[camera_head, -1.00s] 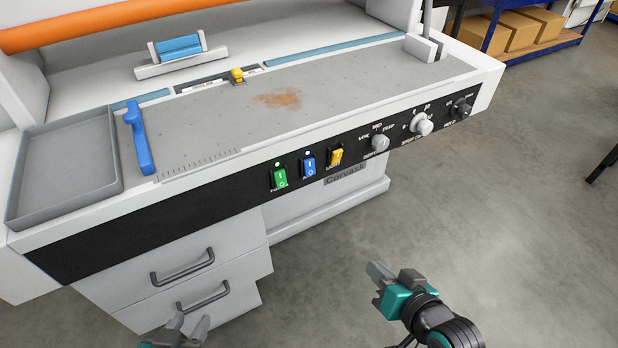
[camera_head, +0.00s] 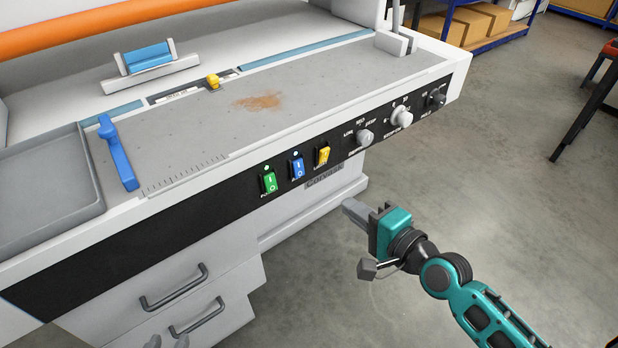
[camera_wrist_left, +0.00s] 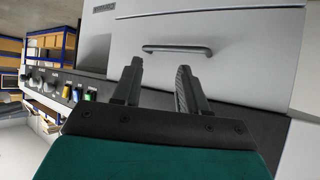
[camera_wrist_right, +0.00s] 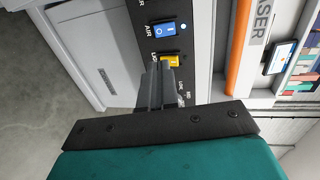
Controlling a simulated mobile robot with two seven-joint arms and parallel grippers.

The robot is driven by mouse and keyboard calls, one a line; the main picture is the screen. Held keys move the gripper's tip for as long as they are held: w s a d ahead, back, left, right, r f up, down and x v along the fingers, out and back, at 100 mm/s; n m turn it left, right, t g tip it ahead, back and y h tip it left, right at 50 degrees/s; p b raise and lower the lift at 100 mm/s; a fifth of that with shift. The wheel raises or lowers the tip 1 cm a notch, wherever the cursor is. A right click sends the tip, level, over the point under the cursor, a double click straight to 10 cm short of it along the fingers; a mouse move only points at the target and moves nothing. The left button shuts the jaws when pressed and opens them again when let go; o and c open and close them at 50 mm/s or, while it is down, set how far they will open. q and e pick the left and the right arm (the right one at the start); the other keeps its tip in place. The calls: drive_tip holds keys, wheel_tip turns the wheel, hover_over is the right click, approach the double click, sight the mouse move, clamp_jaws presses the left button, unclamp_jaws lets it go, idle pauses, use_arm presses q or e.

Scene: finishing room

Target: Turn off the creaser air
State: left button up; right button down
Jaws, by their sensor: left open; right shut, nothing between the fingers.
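The blue rocker switch (camera_head: 297,169) sits on the black front panel (camera_head: 170,228) of the creaser, between the green switch (camera_head: 269,182) and the yellow switch (camera_head: 322,155). In the right wrist view the blue switch (camera_wrist_right: 165,30) is labelled AIR, with a bright white lamp beside it. I cannot tell which half is pressed in. My right gripper (camera_head: 352,211) is shut and empty, below and right of the switches. In its wrist view the fingertips (camera_wrist_right: 158,68) overlap the yellow switch's edge; contact cannot be told. My left gripper (camera_wrist_left: 158,75) is open, facing a drawer handle.
Grey knobs (camera_head: 401,116) line the panel right of the switches. The creaser bed holds a blue lever (camera_head: 118,155) and a brown dust patch (camera_head: 258,101). A grey tray (camera_head: 50,195) is at the left. Drawers with handles (camera_head: 176,288) are below; open floor lies right.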

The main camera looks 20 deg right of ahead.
sight(301, 173)
drive_tip(key=b+x, duration=0.1)
drive_tip(key=x, duration=1.2)
drive_tip(key=shift+b, duration=0.3)
use_arm(q)
drive_tip(key=shift+w+d+f, duration=0.15)
drive_tip(key=shift+d+f, duration=0.15)
use_arm(e)
drive_tip(key=shift+w+a+f, duration=0.1)
drive_tip(key=shift+w+a, duration=0.05)
drive_tip(key=shift+w, duration=0.3)
drive_tip(key=b, duration=0.1)
drive_tip(key=f+b, duration=0.1)
drive_tip(key=shift+w+t+b, duration=0.2)
drive_tip(key=shift+t+b, duration=0.1)
drive_tip(key=shift+b, duration=0.1)
drive_tip(key=shift+r+b, duration=0.1)
drive_tip(key=shift+b, duration=0.4)
drive_tip(key=shift+a+t+b, duration=0.1)
drive_tip(key=shift+t+b, duration=0.2)
drive_tip(key=shift+b, duration=0.1)
drive_tip(key=shift+w+r, duration=0.1)
drive_tip(key=shift+r, duration=0.05)
use_arm(q)
drive_tip(key=shift+w+d+f+h, duration=0.3)
drive_tip(key=shift+d+f, duration=0.35)
drive_tip(key=shift+d, duration=0.15)
